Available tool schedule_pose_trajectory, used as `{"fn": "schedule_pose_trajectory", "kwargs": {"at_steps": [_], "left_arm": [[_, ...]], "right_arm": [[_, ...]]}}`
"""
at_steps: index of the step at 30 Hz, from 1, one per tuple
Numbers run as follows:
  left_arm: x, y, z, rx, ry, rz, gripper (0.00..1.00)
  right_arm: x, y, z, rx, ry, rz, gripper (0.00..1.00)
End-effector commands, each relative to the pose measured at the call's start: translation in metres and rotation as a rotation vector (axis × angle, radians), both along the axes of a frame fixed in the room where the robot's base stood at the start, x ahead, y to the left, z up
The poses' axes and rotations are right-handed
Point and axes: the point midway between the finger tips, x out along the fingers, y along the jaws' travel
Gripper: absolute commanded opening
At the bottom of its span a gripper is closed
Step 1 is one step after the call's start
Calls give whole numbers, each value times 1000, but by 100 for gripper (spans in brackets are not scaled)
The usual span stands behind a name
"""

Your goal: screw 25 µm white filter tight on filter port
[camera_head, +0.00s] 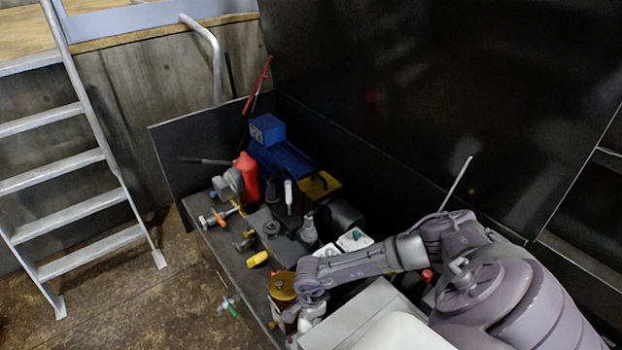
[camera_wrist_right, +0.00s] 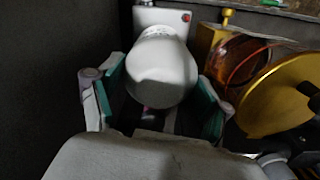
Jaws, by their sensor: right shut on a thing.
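The white filter (camera_wrist_right: 162,72) is a smooth, rounded white cylinder between the green-padded fingers of my right gripper (camera_wrist_right: 160,100). The fingers are shut on its sides. A white block (camera_wrist_right: 160,17) with a small red dot lies just beyond the filter's far end. I cannot tell whether the filter is seated on the port, as that end hides the joint. In the head view my right gripper (camera_head: 306,308) is low at the bench's front edge, with the white filter (camera_head: 311,321) partly showing below it. The size marking is not readable. My left gripper is not in view.
An amber bowl with a gold cap (camera_head: 283,286) stands close beside my right gripper; the gold cap (camera_wrist_right: 277,97) shows large in the wrist view. A red bottle (camera_head: 246,177), blue machine (camera_head: 280,155) and yellow item (camera_head: 257,259) crowd the bench. A dark wall rises behind.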

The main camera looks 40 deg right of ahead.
Motion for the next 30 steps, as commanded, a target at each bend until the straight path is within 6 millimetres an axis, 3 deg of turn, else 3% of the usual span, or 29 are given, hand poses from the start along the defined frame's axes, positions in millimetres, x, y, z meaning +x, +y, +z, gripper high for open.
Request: {"fn": "schedule_pose_trajectory", "kwargs": {"at_steps": [30], "left_arm": [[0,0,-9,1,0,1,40]], "right_arm": [[1,0,-10,1,-1,-1,44]]}}
